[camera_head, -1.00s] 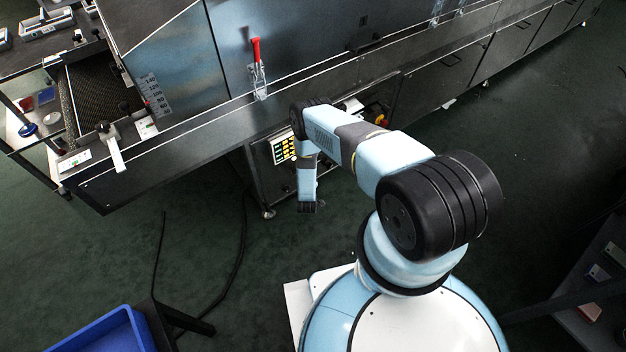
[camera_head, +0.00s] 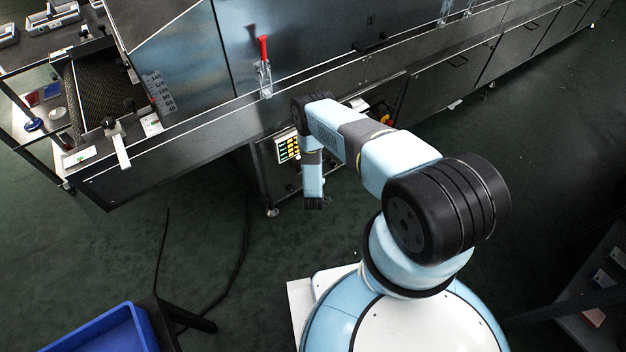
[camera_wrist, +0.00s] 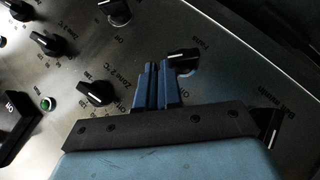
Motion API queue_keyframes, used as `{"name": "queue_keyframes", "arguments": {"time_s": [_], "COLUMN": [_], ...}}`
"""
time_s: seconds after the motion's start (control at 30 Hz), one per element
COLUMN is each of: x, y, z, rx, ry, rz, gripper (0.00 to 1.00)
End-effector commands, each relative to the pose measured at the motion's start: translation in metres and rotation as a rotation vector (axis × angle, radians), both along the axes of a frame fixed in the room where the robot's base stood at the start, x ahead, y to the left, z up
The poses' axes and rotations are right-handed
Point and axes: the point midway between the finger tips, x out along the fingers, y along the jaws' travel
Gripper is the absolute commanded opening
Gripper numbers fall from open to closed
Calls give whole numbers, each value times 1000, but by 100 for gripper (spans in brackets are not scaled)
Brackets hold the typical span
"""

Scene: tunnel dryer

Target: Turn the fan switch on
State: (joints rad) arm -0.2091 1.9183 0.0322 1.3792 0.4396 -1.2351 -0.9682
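In the wrist view, the fan switch (camera_wrist: 184,63) is a black rotary knob with a white pointer line, beside a label that reads like "Fans". It sits on the brushed metal control panel (camera_wrist: 120,70). My gripper (camera_wrist: 158,68) has its two blue fingers close together, with only a narrow dark gap and nothing visible between them. The fingertips are just left of the fan knob in the picture; I cannot tell whether they touch it. In the head view, my arm hides most of the panel, and the fingers cannot be made out.
Black zone knobs (camera_wrist: 97,93) lie left of the fingers. A belt knob (camera_wrist: 272,127) is at the right, near my gripper's body. The dryer (camera_head: 300,50) has a red-handled clamp (camera_head: 264,50). A blue bin (camera_head: 105,333) stands at lower left.

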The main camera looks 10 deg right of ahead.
Motion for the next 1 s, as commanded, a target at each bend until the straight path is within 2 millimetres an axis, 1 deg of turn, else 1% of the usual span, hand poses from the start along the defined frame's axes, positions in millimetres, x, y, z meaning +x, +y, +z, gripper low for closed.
{"name": "queue_keyframes", "arguments": {"time_s": [0.03, 0.27, 0.43, 0.7, 0.83, 1.0], "x": [4, 0, -5, -54, -72, -87], "y": [2, 10, 24, 35, 40, 44], "z": [4, 10, 28, 51, 61, 69], "rx": [1, 2, -1, -2, -1, -1], "ry": [-8, -4, -5, 0, -1, -2], "rz": [3, 5, -5, -7, -8, -9], "gripper": [0, 0, 0, 0, 0, 0]}}
